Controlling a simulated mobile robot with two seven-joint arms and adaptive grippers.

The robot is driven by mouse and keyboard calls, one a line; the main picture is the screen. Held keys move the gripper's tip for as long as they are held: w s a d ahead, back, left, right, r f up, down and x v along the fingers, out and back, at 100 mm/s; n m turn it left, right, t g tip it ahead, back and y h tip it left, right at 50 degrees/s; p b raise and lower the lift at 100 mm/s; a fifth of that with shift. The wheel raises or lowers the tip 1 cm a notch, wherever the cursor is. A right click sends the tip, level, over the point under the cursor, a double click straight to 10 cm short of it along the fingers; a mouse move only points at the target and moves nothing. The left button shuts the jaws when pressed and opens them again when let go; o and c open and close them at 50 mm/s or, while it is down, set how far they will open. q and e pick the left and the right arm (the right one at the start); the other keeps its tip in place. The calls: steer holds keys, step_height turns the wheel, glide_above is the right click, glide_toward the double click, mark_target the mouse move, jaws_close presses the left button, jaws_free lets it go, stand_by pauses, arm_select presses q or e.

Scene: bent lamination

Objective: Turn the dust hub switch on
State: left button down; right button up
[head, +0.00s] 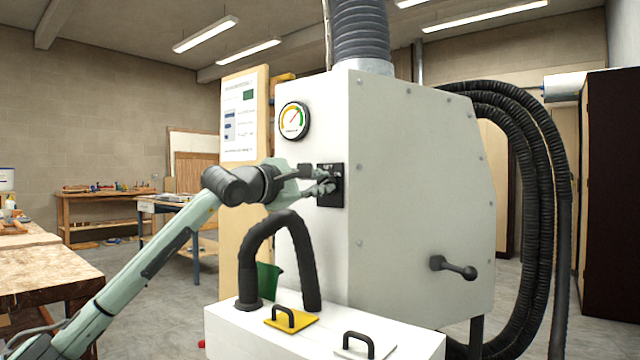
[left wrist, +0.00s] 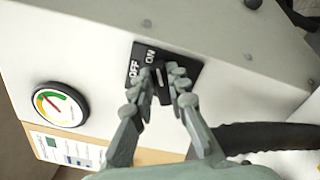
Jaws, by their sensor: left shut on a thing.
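The dust hub (head: 420,170) is a large white cabinet with a black switch plate (head: 337,197) on its narrow front face. In the left wrist view the plate (left wrist: 148,45) carries the words OFF and ON side by side. My left gripper (head: 327,182) reaches the plate from the left and is shut on the switch knob. In the left wrist view its fingers (left wrist: 162,88) stand on both sides of the dark knob (left wrist: 162,80). The fingers hide much of the knob, so I cannot tell its setting. My right gripper is in neither view.
A round gauge (head: 294,120) sits above the switch. A black bent hose (head: 280,230) rises below my left wrist from a white base (head: 240,325) with a yellow handled plate (head: 292,320). A workbench (head: 50,275) stands at the left.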

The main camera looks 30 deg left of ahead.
arm_select(q)
steer(key=c, duration=1.5)
jaws_free()
steer(key=shift+s+a, duration=0.15)
steer(key=shift+s, duration=1.85)
steer(key=shift+s+a, duration=0.15)
steer(key=shift+s, duration=1.85)
steer(key=shift+s+a, duration=0.15)
steer(key=shift+s, duration=1.85)
